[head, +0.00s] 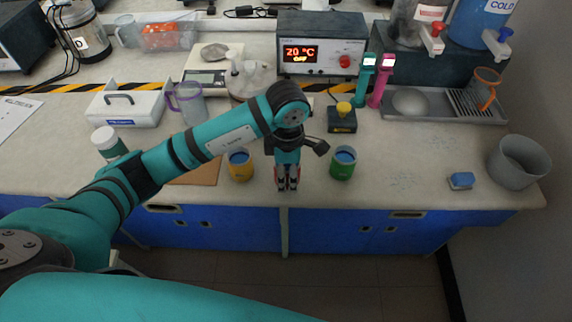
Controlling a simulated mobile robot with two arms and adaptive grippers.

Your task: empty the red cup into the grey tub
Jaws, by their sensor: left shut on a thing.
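My left gripper (287,182) points down at the front edge of the bench, between a yellow cup and a green cup. It is shut on the red cup (281,184), of which only small red patches show around the fingers. The gripper hides the rest, so I cannot see what is in it; it looks roughly upright. The grey tub (518,165) stands at the right end of the bench, well to the right of the gripper, and its open top faces up. My right gripper is out of view.
The yellow cup (241,170) and green cup (342,170) both hold something blue. A yellow-topped black box (342,122) stands behind. A blue sponge (461,181) lies left of the tub. A metal drain tray (435,118) is behind. Bench between green cup and sponge is clear.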

